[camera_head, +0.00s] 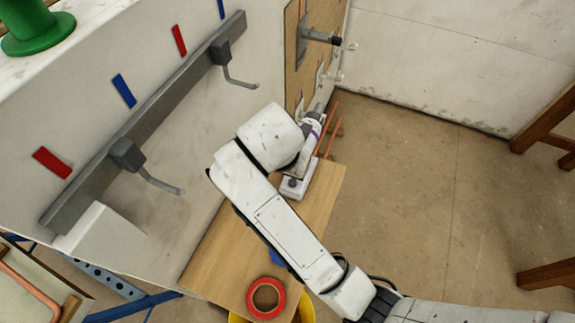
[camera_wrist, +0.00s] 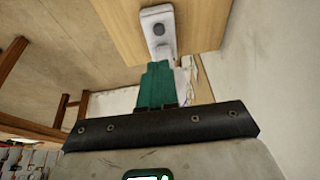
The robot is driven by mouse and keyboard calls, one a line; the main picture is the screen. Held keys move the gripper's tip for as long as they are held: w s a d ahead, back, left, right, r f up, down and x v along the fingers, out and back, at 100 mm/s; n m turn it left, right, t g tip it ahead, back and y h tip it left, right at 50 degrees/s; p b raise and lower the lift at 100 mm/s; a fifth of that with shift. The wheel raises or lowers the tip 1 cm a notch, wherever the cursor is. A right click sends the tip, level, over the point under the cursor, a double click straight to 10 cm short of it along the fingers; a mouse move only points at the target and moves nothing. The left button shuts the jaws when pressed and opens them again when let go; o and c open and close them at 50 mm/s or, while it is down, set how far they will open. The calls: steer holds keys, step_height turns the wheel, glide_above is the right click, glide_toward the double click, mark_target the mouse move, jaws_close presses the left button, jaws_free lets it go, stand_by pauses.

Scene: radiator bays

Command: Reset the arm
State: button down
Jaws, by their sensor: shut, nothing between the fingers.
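My white arm crosses the head view from the lower right up to a bent joint near the middle. My gripper's green fingers (camera_wrist: 157,72) show in the wrist view, closed together and empty. In the head view the fingers cannot be made out past the wrist. Beyond the fingertips in the wrist view is a white fitting with a grey round knob (camera_wrist: 159,29). A white fitting with a dark knob also shows in the head view (camera_head: 291,187), on the wooden board beside my arm. I cannot tell whether the fingers touch it.
A grey rail (camera_head: 160,108) with two hooks runs along the white wall at left. A roll of red tape (camera_head: 266,297) lies at the front of the wooden board (camera_head: 222,262). A wooden panel with fittings (camera_head: 294,50) stands behind. The floor at right (camera_head: 430,170) is open.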

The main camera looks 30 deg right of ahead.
stand_by(0.3)
steer(key=s+d+f+n+y+b, duration=0.1)
steer(key=s+d+f+n, duration=0.1)
steer(key=s+f, duration=0.3)
steer(key=s+d+f+n+g+b, duration=0.1)
steer(key=s+d+f+n, duration=0.2)
steer(key=s, duration=0.6)
steer(key=s+d+f+n+y+b, duration=0.1)
steer(key=s+d+f+n, duration=0.2)
steer(key=s+f, duration=0.3)
steer(key=shift+s+d+f+n+y, duration=0.25)
steer(key=shift+s+f+n+y, duration=0.05)
steer(key=shift+s+n, duration=0.5)
